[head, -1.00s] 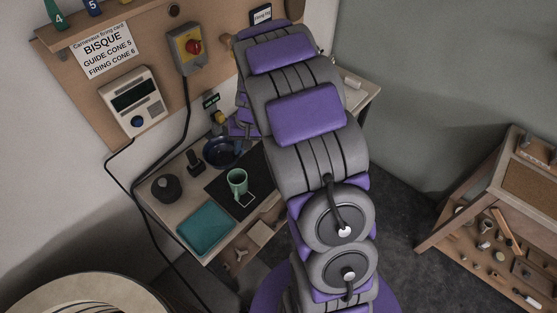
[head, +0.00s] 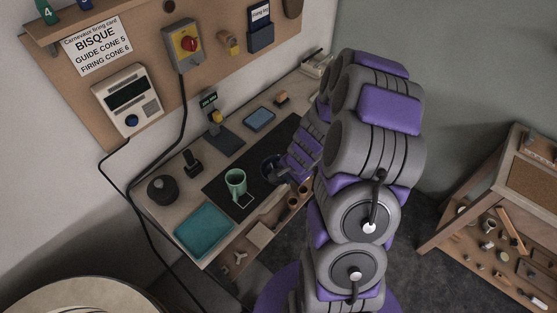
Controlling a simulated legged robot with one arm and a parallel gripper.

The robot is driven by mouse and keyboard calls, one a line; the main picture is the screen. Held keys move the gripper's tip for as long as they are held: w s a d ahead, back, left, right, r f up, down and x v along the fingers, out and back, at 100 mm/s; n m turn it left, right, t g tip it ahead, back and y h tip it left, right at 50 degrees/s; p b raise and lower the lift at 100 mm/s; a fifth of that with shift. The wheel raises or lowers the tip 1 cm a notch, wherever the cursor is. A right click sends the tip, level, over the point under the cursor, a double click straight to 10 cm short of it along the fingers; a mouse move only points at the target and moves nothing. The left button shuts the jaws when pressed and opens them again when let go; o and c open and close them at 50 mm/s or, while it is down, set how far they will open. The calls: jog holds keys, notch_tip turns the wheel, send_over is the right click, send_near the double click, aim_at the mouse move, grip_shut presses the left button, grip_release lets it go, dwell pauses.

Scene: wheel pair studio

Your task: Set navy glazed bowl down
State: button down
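The navy glazed bowl (head: 269,168) is over the right part of the dark mat (head: 224,188), partly hidden by my gripper. My gripper (head: 282,171) reaches in from the right and meets the bowl's right side. It appears shut on the bowl's rim, though the fingertips are small and partly hidden. I cannot tell whether the bowl's base touches the mat.
A green mug (head: 235,183) stands on the mat left of the bowl. A teal tray (head: 204,231), a dark round pot (head: 162,189) and a black stand (head: 193,163) are to the left. A blue-screened tablet (head: 259,119) lies behind. Small brown cups (head: 293,202) sit near the front edge.

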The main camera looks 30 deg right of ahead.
jog(key=w+d, duration=0.1)
jog(key=w, duration=0.2)
jog(key=w+d, duration=0.1)
jog(key=w, duration=0.3)
jog(key=w+d+f+b, duration=0.1)
jog(key=w, duration=0.2)
jog(key=shift+w, duration=0.3)
jog(key=x, duration=0.2)
jog(key=b+x, duration=0.1)
jog(key=shift+s+f+b, duration=0.3)
jog(key=shift+f, duration=0.15)
jog(key=shift+r, duration=0.1)
jog(key=c, duration=1.3)
grip_release()
